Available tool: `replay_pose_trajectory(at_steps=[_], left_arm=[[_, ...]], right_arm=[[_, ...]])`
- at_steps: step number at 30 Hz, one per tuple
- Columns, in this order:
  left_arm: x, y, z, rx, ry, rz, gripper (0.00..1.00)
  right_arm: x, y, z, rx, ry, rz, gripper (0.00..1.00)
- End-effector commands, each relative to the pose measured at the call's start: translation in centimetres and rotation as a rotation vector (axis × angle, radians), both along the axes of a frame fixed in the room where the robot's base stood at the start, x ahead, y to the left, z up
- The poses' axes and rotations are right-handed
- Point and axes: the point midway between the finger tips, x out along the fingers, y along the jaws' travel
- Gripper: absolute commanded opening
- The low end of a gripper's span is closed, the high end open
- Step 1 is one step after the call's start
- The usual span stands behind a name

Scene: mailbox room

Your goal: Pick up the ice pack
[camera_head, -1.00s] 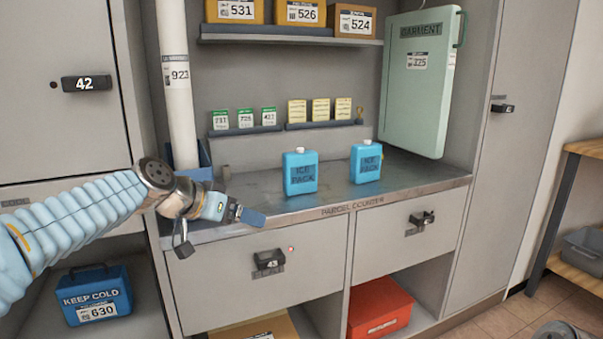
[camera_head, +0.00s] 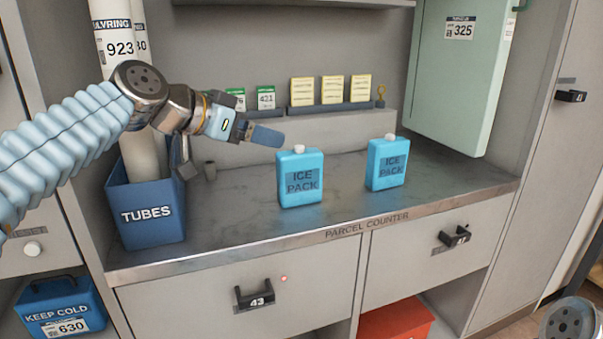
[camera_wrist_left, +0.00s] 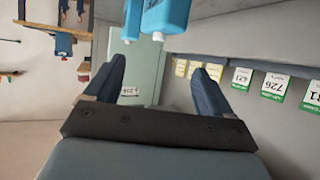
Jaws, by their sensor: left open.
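Two blue ice packs with white caps stand upright on the parcel counter (camera_head: 240,226). The left ice pack (camera_head: 300,180) is nearer my left gripper (camera_head: 268,134); the right ice pack (camera_head: 387,165) stands apart from it. My left gripper is open and empty, just up and left of the left pack's cap in the head view. In the left wrist view, the fingers (camera_wrist_left: 158,75) are spread, with one ice pack (camera_wrist_left: 166,14) large at the top edge and the other (camera_wrist_left: 132,20) beside it, both cut off.
A blue TUBES bin (camera_head: 150,215) with tall white tubes stands left on the counter. A ledge with cards (camera_head: 332,90) runs behind the packs. A green garment case (camera_head: 460,75) hangs at the right. The counter's front is clear.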

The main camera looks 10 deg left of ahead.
Motion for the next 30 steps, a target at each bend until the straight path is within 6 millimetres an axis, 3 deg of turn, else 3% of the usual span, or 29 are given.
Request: replay_pose_trajectory(at_steps=[4,18,27,30], left_arm=[[2.2,-1.5,-1.2,0.000,0.003,-0.001,0.83],[6.3,-4.2,-4.3,-0.002,0.002,-0.001,0.83],[7.0,-4.6,-4.8,0.000,-0.001,0.001,0.83],[6.9,-4.6,-4.8,0.000,-0.001,0.001,0.71]], right_arm=[[0.0,0.1,0.6,0.002,0.000,0.002,0.43],[0.0,0.2,1.8,0.003,0.001,0.005,0.43],[0.0,0.2,1.8,0.004,0.001,0.005,0.43],[0.0,0.2,1.8,0.004,0.001,0.005,0.43]])
